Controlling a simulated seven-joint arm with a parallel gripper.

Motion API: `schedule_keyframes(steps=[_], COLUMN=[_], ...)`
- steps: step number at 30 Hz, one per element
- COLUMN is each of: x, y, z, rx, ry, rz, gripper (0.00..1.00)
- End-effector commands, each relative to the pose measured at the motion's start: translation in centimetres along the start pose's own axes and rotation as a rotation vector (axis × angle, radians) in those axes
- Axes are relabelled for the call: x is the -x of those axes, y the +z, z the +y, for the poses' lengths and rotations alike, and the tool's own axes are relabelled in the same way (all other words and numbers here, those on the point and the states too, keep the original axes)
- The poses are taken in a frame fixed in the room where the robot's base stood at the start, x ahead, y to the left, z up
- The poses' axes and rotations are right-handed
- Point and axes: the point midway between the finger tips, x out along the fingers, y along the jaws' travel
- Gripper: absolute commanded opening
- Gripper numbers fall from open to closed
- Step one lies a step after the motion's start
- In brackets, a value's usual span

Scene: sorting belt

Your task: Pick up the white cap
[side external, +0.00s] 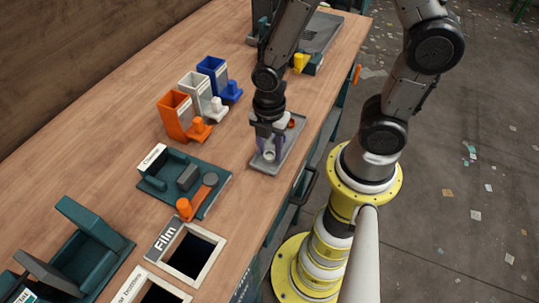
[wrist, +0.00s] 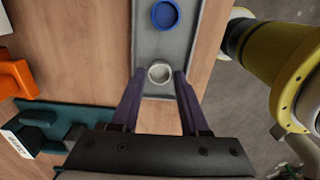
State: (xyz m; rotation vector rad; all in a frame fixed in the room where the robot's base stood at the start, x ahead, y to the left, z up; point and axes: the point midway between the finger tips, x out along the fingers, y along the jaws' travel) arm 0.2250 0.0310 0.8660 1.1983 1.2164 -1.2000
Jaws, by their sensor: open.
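The white cap (wrist: 160,72), a small round open ring, lies on a long grey tray (wrist: 176,45) in the wrist view. It also shows in the side view (side external: 269,155), small and low between the fingers. My gripper (wrist: 159,76) is open, with its two purple fingers pointing down at the tray, one on each side of the white cap. In the side view my gripper (side external: 270,150) is over the near end of the tray. I cannot tell whether the fingers touch the cap.
A blue cap (wrist: 165,14) lies on the same tray, beyond the white one. An orange piece (side external: 291,124) shows at the tray's far end. Orange (side external: 177,116), white (side external: 195,96) and blue (side external: 213,77) bins stand to the left. A green fixture (side external: 185,183) lies nearer.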

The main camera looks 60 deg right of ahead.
Motion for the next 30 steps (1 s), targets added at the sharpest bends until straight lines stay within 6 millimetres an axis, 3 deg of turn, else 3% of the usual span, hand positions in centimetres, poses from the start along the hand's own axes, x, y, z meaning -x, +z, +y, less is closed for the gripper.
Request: schedule_keyframes(steps=[9, 17, 30], x=[-0.68, -0.65, -0.64], y=[-0.01, -0.01, -0.01], z=[0.03, 0.03, 0.03], rx=[0.0, 0.0, 0.0], ry=[0.002, 0.002, 0.001], rz=[0.0, 0.0, 0.0], gripper=[0.45, 0.0, 0.0])
